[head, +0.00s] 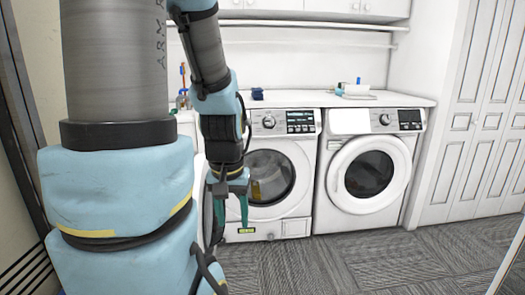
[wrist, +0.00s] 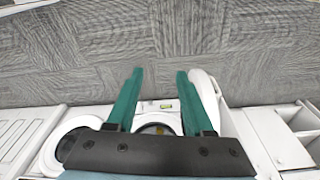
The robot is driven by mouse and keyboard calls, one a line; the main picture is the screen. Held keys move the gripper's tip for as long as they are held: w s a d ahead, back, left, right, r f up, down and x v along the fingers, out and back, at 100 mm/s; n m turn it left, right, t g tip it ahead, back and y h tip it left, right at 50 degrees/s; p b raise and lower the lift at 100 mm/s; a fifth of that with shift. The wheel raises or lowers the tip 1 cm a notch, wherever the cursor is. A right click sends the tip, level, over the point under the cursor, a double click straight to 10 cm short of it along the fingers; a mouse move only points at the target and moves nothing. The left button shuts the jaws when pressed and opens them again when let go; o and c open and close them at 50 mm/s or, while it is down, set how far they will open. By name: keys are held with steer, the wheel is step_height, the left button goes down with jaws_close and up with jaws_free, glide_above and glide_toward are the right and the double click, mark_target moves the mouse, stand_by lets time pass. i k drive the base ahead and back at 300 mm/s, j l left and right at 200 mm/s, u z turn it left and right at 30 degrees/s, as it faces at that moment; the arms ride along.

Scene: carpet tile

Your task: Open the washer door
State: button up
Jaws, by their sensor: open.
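The middle washer (head: 298,207) is white, with a display at top right and a round opening that looks dark, with something yellowish inside. A white round-edged door (head: 207,212) with a dark centre juts out at its left, seen nearly edge-on and partly behind my arm; it looks swung open. In the wrist view the door (wrist: 204,92) stands just right of the right finger; whether they touch I cannot tell. My gripper (head: 232,212) points down in front of the washer's left side. Its teal fingers (wrist: 160,73) are apart with nothing between them.
A second front-loader (head: 335,205) stands to the right with its round door shut. A white counter (head: 300,100) with small items runs above. White folding doors (head: 485,120) stand at far right. Grey carpet (head: 330,262) in front is clear.

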mark_target(209, 234)
steer(key=i+l+u, duration=0.15)
steer(key=i+l, duration=0.25)
steer(key=u, duration=1.5)
